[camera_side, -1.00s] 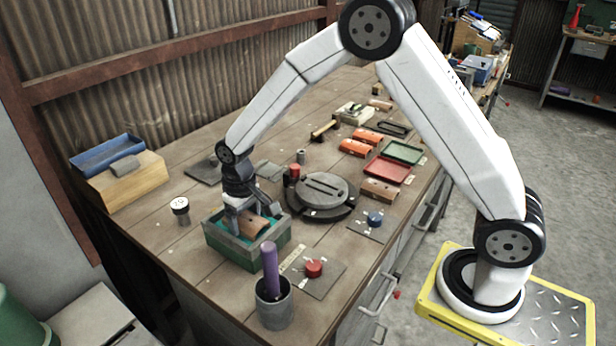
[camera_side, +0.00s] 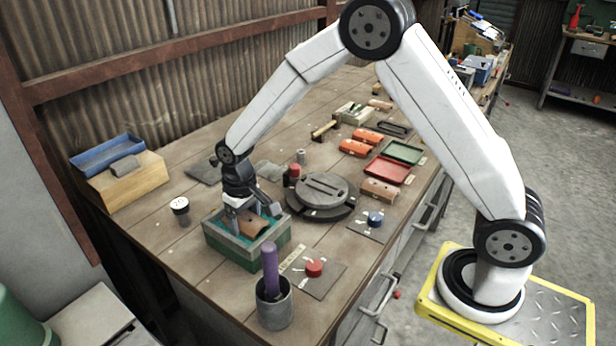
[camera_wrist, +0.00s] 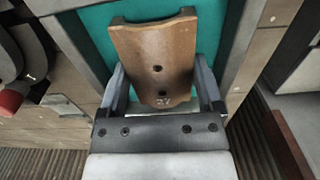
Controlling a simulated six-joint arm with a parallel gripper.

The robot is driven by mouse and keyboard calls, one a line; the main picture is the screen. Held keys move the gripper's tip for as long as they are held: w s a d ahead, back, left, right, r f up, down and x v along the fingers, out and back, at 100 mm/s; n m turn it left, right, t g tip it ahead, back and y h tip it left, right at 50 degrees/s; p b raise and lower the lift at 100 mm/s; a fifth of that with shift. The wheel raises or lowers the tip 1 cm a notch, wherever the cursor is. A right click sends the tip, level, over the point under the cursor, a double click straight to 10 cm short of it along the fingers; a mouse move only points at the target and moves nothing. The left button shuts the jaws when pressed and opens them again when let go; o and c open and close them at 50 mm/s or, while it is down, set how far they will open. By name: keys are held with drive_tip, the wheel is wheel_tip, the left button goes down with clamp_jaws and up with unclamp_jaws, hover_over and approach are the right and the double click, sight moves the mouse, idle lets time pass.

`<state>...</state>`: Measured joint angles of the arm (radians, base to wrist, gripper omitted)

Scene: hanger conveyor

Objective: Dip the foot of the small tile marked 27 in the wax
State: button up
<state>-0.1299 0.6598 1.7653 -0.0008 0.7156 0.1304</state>
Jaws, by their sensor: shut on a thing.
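The small brown curved tile (camera_wrist: 155,45) has two holes and the mark 27 near its end by my gripper. My gripper (camera_wrist: 161,78) is shut on it, one finger at each side edge. In the side view my gripper (camera_side: 252,207) is low over the wax tub, with the tile (camera_side: 250,225) tilted between its fingers. The wax tub (camera_side: 232,248) is a grey-green box. Its teal wax (camera_wrist: 95,40) shows around the tile in the wrist view. The tile's far end is over the wax; I cannot tell whether it touches it.
A grey cup with a purple stick (camera_side: 270,270) and a red knob (camera_side: 314,267) on a plate stand near the tub's front. A round dark turntable (camera_side: 322,192) is to its right. A white-topped pot (camera_side: 180,207) stands left. More tiles and trays lie behind.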

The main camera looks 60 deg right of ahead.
drive_tip(key=shift+r, duration=1.7)
idle(1.2)
drive_tip(key=shift+r, duration=2.3)
